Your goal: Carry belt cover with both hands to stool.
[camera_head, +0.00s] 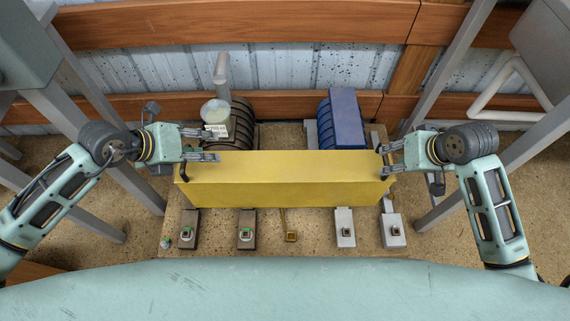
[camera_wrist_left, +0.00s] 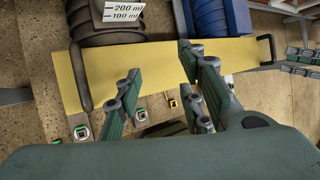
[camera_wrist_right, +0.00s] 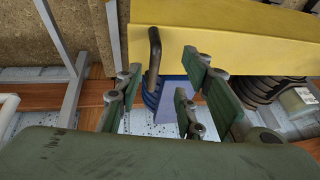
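The belt cover, a long yellow box (camera_head: 290,180), lies across the middle of the head view with a dark handle at each end. My left gripper (camera_head: 212,144) is open and empty over the cover's left end. In the left wrist view the left handle (camera_wrist_left: 80,76) stands outside the fingers (camera_wrist_left: 155,75), to their left. My right gripper (camera_head: 383,160) is open at the cover's right end. In the right wrist view the right handle (camera_wrist_right: 154,55) shows between the spread fingers (camera_wrist_right: 155,85), which are not closed on it. I cannot make out a stool.
Behind the cover stand a dark ribbed machine (camera_head: 241,125) with a clear measuring vessel (camera_head: 215,111) and a blue machine (camera_head: 345,110). Several small blocks (camera_head: 246,232) line the front. Grey frame posts (camera_head: 455,65) rise at both sides, near my arms.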

